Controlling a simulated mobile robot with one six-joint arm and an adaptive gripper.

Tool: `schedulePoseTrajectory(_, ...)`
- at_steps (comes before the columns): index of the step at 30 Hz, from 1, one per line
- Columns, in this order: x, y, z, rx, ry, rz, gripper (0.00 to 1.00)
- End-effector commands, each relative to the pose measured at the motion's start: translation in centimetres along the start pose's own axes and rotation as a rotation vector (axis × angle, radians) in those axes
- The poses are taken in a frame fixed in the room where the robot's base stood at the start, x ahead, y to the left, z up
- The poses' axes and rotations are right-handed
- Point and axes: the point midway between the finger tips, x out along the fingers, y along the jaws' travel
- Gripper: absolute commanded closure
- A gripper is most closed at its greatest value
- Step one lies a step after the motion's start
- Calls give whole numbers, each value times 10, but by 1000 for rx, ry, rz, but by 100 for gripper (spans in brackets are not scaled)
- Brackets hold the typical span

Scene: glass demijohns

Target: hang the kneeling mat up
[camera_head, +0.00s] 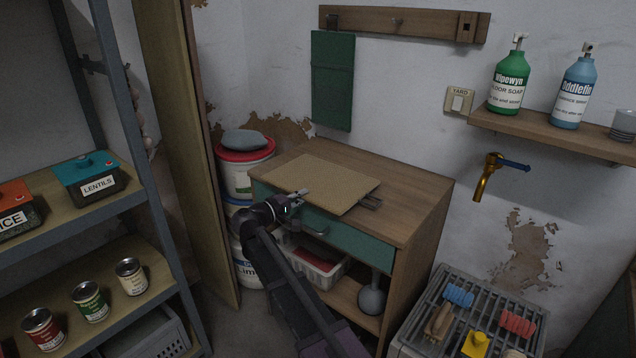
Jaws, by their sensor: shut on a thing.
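A flat tan mat (322,178) lies on or just over the wooden top of the cabinet, its near edge reaching the cabinet's front. My gripper (300,195) is at this near edge and appears shut on it. The fingertips are small and dark, so the exact grip is hard to see. A wooden rail (432,25) with pegs is fixed to the wall above. A green, folded-looking mat (332,80) hangs flat on the wall below the rail's left end. I cannot tell for certain which of the two is the kneeling mat.
The cabinet (405,215) has a green drawer (350,242). A shelf with soap bottles (511,80), a tap (487,178) and a grey rack (425,320) are right.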

Motion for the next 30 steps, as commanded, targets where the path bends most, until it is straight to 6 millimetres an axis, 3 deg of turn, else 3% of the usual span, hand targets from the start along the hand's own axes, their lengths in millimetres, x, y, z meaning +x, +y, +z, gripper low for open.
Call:
schedulePoseTrajectory(18, 0, 33, 0, 0, 0, 2, 100)
schedulePoseTrajectory(30, 0, 35, 0, 0, 0, 2, 100)
